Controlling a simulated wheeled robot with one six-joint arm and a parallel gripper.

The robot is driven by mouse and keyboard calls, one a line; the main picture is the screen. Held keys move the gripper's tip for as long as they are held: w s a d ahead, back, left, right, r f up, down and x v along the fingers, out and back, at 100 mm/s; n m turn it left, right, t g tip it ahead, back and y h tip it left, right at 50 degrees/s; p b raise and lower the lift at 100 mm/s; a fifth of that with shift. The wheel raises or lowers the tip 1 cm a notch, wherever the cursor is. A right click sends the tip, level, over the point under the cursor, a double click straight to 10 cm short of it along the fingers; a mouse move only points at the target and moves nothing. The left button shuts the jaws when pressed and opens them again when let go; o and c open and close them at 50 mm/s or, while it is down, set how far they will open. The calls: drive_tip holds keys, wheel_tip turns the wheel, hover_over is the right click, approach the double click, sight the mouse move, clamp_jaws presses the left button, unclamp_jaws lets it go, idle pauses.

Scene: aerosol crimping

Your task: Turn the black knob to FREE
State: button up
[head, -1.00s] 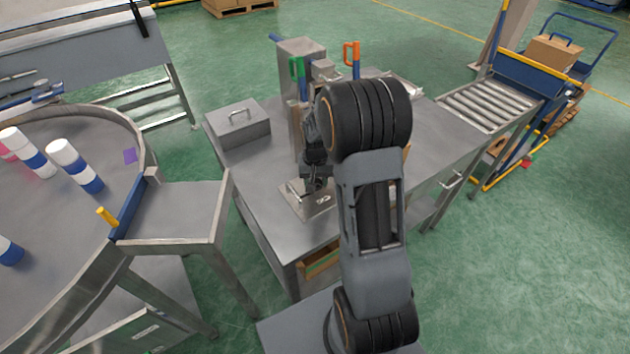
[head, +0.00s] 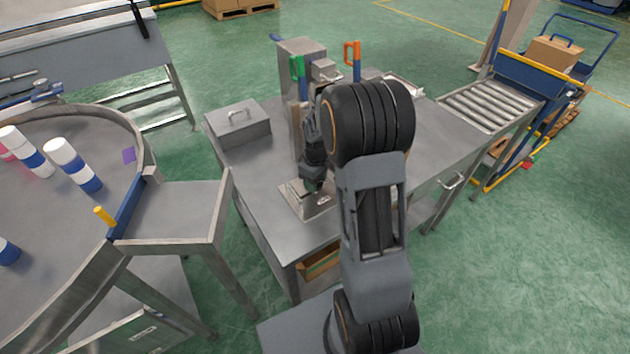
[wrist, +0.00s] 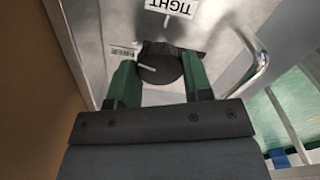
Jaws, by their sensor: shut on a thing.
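The black knob (wrist: 160,64) is round with a white pointer line, and it sits on a grey metal panel (wrist: 215,38). The line points towards the left in the wrist view. A white TIGHT label (wrist: 172,5) is upside down at the top edge, and a smaller label is left of the knob. In the head view my gripper (head: 313,178) is low over the steel fixture base (head: 300,204); the knob is hidden there.
A lidded metal box (head: 239,124) is on the bench at left. A brown surface (wrist: 35,90) is close at left in the wrist view.

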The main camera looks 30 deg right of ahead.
drive_tip(key=shift+n, duration=1.6)
drive_tip(key=o, duration=0.9)
wheel_tip(320, 180, up, 14)
drive_tip(key=shift+f, duration=0.1)
